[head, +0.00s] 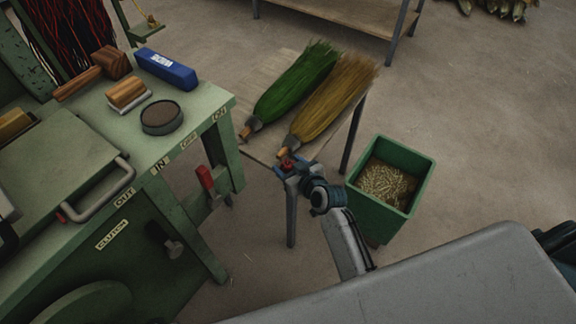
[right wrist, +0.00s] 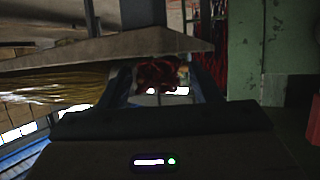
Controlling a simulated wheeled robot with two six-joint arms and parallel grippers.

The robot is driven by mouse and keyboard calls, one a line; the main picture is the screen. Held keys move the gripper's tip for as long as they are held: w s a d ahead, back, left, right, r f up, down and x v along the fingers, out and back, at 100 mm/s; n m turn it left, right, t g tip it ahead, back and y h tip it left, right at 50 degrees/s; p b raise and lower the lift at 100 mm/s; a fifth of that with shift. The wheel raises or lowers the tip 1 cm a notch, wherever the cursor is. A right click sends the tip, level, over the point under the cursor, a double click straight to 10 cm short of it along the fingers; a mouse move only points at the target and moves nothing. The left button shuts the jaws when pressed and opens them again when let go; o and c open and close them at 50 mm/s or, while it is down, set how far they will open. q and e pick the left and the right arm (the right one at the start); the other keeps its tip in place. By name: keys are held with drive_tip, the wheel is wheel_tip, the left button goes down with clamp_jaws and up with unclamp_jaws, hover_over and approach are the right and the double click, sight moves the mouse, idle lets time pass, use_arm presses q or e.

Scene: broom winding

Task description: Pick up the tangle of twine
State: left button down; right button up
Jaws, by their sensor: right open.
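The tangle of twine (head: 287,162) is a small dark red bundle at the near edge of the small table, by the broom handles. It also shows in the right wrist view (right wrist: 157,76), dark red and loosely looped. My right gripper (head: 285,168) is open at the tangle. In the right wrist view its two fingers stand on either side of the tangle, and I cannot tell whether they touch it. The gripper partly hides the tangle in the head view. My left gripper is not in view.
A green broom (head: 295,83) and a straw-coloured broom (head: 335,98) lie on the small table (head: 267,72). A green bin (head: 420,185) with clippings stands right of it. The green machine bench (head: 190,125), with blocks and a round tin (head: 162,117), stands left.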

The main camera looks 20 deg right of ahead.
drive_tip(key=shift+w+f, duration=0.15)
drive_tip(key=shift+w, duration=0.15)
drive_tip(key=c, duration=1)
drive_tip(key=shift+c, duration=0.2)
